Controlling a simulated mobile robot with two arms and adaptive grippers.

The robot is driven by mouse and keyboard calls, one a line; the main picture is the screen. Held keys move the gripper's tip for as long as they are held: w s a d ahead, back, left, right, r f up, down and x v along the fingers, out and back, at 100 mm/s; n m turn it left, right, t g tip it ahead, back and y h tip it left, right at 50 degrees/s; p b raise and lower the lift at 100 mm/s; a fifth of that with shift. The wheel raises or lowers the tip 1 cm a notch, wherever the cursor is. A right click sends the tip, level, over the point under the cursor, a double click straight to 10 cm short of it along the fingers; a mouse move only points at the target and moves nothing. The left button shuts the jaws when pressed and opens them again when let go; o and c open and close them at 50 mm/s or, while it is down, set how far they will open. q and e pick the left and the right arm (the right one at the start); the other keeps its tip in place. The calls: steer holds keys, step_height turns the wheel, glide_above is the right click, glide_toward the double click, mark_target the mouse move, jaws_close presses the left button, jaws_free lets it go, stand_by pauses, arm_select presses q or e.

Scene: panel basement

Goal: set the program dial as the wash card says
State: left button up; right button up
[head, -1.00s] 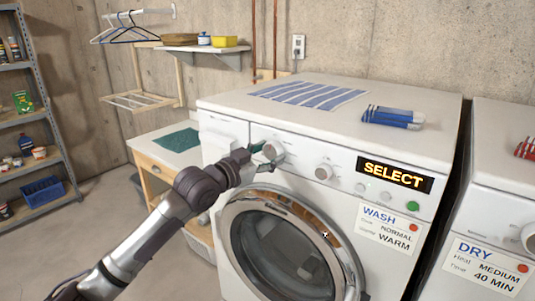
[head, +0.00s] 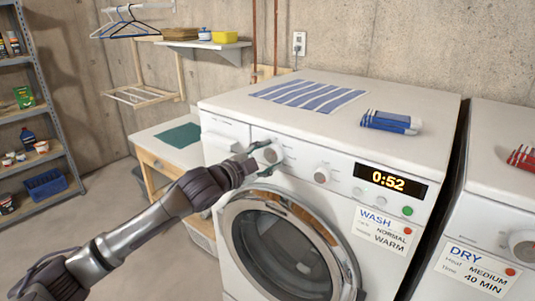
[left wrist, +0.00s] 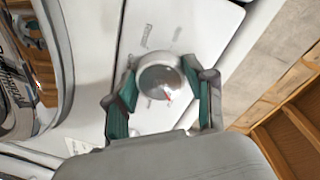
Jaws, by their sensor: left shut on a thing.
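The program dial (head: 268,154) is the left one of two round knobs on the washer's front panel. My left gripper (head: 265,158) is shut on it. The left wrist view shows the dial (left wrist: 160,78) between the gripper's two green-padded fingers, with a red pointer mark on its face. Small print around the dial is too blurred to read fully. The wash card (head: 383,230) below the panel reads "WASH", "NORMAL" and "WARM". The washer's display (head: 390,181) reads 0:52. My right gripper is not in view.
The second knob (head: 322,173) sits right of the dial, and a green button (head: 407,211) is below the display. The round door (head: 290,245) is below my gripper. A dryer (head: 495,190) with its own card stands at the right.

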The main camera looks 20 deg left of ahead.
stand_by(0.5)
arm_select(q)
steer(key=o, duration=1.2)
steer(key=v, duration=1.2)
steer(key=shift+a, duration=0.1)
